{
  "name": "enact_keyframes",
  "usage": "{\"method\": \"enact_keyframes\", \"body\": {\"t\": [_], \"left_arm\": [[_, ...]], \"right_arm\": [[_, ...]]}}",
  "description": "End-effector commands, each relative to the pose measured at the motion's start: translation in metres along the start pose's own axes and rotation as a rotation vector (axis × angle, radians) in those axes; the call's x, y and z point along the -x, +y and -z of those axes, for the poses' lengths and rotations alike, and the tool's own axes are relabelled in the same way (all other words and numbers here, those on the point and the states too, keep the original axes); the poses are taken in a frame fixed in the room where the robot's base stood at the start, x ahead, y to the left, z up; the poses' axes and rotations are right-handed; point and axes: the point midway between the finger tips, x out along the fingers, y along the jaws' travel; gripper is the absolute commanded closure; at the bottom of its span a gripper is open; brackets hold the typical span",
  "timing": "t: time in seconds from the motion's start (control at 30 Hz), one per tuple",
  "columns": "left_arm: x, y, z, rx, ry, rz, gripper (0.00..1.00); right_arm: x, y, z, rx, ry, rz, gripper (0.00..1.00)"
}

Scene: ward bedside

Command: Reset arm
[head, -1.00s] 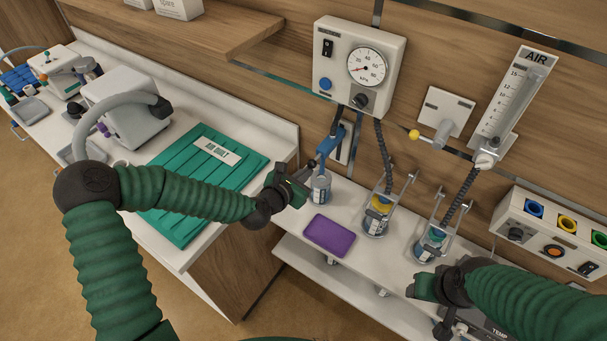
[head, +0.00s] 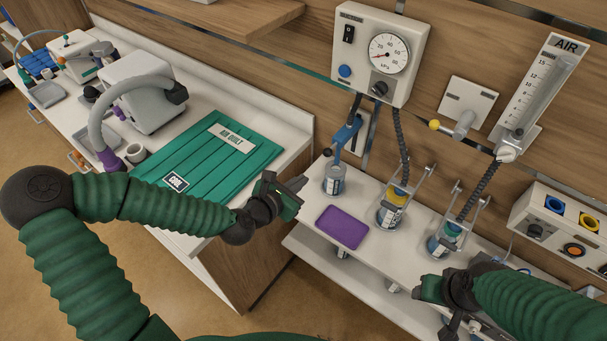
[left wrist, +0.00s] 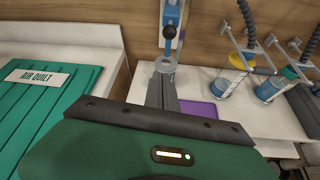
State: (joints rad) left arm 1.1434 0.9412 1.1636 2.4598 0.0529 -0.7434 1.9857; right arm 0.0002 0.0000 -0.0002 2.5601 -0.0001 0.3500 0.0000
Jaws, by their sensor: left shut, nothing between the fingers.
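My left gripper (head: 297,190) is shut and empty. It hangs in front of the gap between the quilt counter and the white shelf, left of a clear jar with a blue fitting (head: 334,181). In the left wrist view its closed fingers (left wrist: 162,90) point toward the wall, with the jar's round top (left wrist: 165,65) just beyond their tips. My right gripper (head: 430,290) is at the lower right, over the shelf's front, near the jar with a green band (head: 442,240). Its fingers do not show clearly enough to tell their opening.
A purple pad (head: 342,227) and a yellow-topped jar (head: 392,212) are on the white shelf (head: 310,232). A green air quilt (head: 215,165) lies on the left counter. A gauge box (head: 380,55) and an air flowmeter (head: 535,95) are on the wall. Floor is open at lower left.

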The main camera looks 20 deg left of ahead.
Motion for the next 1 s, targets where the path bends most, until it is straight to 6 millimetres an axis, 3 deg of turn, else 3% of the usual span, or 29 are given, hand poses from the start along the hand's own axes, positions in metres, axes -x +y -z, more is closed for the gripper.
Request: {"method": "enact_keyframes", "body": {"t": [0.17,0.27,0.37,0.4,0.5,0.53,0.6,0.73,0.83,1.0], "left_arm": [[0.0,-0.002,0.001,-0.01,0.004,0.004,1.0],[-0.001,-0.02,0.017,-0.155,0.057,0.06,1.0],[0.007,-0.058,0.064,-0.589,0.188,0.23,1.0],[0.017,-0.068,0.086,-0.827,0.245,0.327,1.0],[0.054,-0.069,0.124,-1.417,0.339,0.588,1.0],[0.067,-0.065,0.128,-1.577,0.35,0.666,1.0],[0.095,-0.053,0.129,-1.9,0.345,0.839,1.0],[0.138,-0.041,0.115,-2.294,0.249,1.086,1.0],[0.156,-0.038,0.109,-2.431,0.169,1.186,1.0],[0.162,-0.038,0.108,-2.472,0.136,1.222,1.0]], "right_arm": [[0.0,0.0,0.0,0.0,0.0,0.0,0.47],[0.0,0.0,0.0,0.0,0.0,0.0,0.47],[0.0,0.0,0.0,0.0,0.0,0.0,0.47],[0.0,0.0,0.0,0.0,0.0,0.0,0.47],[0.0,0.0,0.0,0.0,0.0,0.0,0.47],[0.0,0.0,0.0,0.0,0.0,0.0,0.47],[0.0,0.0,0.0,0.0,0.0,0.0,0.47],[0.0,0.0,0.0,0.0,0.0,0.0,0.47],[0.0,0.0,0.0,0.0,0.0,0.0,0.47],[0.0,0.0,0.0,0.0,0.0,0.0,0.47]]}}
